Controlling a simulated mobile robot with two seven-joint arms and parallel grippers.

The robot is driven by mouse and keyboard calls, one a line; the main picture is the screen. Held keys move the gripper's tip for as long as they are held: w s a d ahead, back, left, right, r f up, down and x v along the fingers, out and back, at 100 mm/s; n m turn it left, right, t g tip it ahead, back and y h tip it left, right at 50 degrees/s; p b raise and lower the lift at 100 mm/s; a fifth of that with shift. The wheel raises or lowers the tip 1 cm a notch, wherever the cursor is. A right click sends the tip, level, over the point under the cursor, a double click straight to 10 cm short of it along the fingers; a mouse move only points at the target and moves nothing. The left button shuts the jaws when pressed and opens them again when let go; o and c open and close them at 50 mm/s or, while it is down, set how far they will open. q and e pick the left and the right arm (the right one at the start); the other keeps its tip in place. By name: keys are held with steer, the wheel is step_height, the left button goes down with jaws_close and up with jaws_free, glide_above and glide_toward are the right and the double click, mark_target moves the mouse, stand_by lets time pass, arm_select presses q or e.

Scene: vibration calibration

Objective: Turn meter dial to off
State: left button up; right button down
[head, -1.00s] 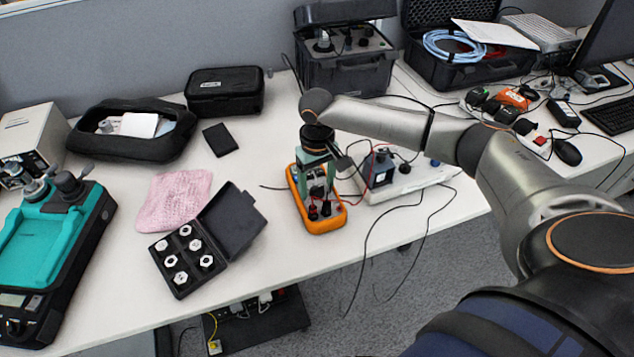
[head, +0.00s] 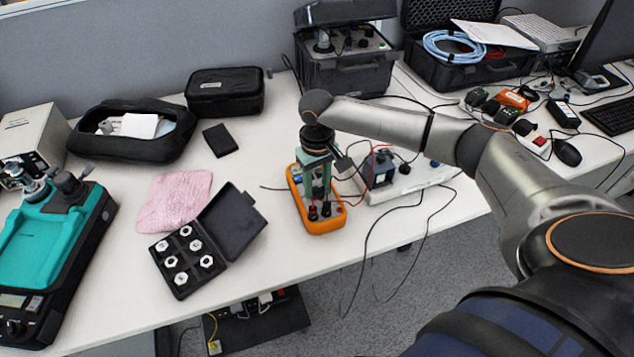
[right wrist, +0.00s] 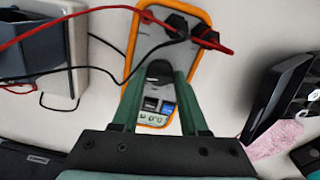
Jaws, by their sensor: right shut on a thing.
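The orange-rimmed multimeter (head: 326,226) lies on the white bench near its front edge, at the middle of the head view. It also shows in the right wrist view (right wrist: 198,13), with plugs at its top end. Its dark round dial (right wrist: 160,70) is between my green fingers and partly hidden by them. My right gripper (head: 318,190) reaches down onto the meter from above. In the right wrist view the right gripper (right wrist: 162,80) is shut on the dial. The dial's pointer and markings cannot be read. My left gripper is not in view.
Red and black leads run from the meter's plugs (right wrist: 180,25) to a dark device (head: 380,168) on its right. An open case of white hex pieces (head: 165,268) and a pink cloth (head: 172,205) lie to the left. Bench space between case and meter is clear.

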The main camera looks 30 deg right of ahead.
mark_target(317, 188)
steer(key=shift+r+n+p, duration=0.2)
steer(key=shift+n+p, duration=0.1)
steer(key=shift+p, duration=0.3)
steer(key=n+p, duration=0.2)
steer(key=p, duration=0.1)
steer(key=shift+n+p, duration=0.35)
steer(key=shift+n, duration=0.05)
steer(key=shift+n+p, duration=0.9)
steer(key=shift+n, duration=0.2)
steer(key=shift+f+n+p, duration=0.15)
steer(key=shift+n+p, duration=0.4)
steer(key=shift+n, duration=0.55)
steer(key=shift+c, duration=2.1)
jaws_free()
step_height(317, 188, up, 12)
steer(key=shift+r, duration=0.25)
